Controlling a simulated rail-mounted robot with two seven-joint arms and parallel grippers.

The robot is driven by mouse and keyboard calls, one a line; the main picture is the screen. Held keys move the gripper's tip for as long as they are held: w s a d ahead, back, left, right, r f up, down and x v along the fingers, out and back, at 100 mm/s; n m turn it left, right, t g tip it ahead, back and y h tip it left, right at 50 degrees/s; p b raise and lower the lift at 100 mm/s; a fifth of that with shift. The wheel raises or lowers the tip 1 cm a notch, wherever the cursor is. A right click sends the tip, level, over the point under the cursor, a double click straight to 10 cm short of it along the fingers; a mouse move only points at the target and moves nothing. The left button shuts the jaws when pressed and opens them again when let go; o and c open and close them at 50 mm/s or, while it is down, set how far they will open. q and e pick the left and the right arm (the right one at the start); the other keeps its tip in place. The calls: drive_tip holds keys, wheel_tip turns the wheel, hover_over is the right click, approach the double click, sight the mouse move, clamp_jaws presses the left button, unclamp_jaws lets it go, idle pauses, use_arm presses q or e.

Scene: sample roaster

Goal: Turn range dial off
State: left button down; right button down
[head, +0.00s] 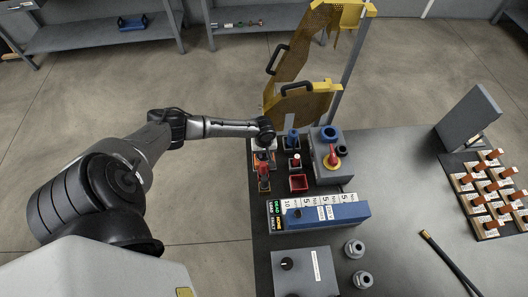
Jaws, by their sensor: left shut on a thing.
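My left gripper (264,153) points down at the back left corner of the dark bench. It is shut on a small red part there, mostly hidden by the gripper; I cannot tell whether this is the range dial. A grey box (318,262) at the front of the bench has a black knob (287,263) on its top and a white label strip. No dial markings are readable. My right gripper is not in view.
A blue bar (330,214) lies by numbered white cards in mid-bench. A red tray (298,182) and blue-topped part (292,138) stand right of my gripper. Yellow guards (300,104) rise behind. Several orange-handled pieces (488,185) sit at right. Bench right of centre is mostly clear.

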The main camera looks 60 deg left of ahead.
use_arm(q)
drive_tip(key=n+p, duration=0.2)
drive_tip(key=p, duration=0.2)
drive_tip(key=n+p, duration=0.2)
drive_tip(key=p, duration=0.2)
drive_tip(key=shift+d+r+p, duration=0.15)
drive_tip(key=shift+r+p, duration=0.15)
drive_tip(key=shift+p, duration=0.05)
drive_tip(key=n+p, duration=0.2)
drive_tip(key=n, duration=0.1)
drive_tip(key=shift+w+f+n+p, duration=0.1)
drive_tip(key=shift+f+n+p, duration=0.05)
drive_tip(key=shift+n+p, duration=0.2)
drive_tip(key=shift+f+n+p, duration=0.1)
drive_tip(key=shift+n+p, duration=0.4)
drive_tip(key=shift+n, duration=0.55)
drive_tip(key=shift+n+p, duration=0.3)
drive_tip(key=shift+n, duration=0.5)
drive_tip(key=shift+w, duration=0.1)
drive_tip(key=c, duration=1.1)
unclamp_jaws()
drive_tip(key=shift+o, duration=0.2)
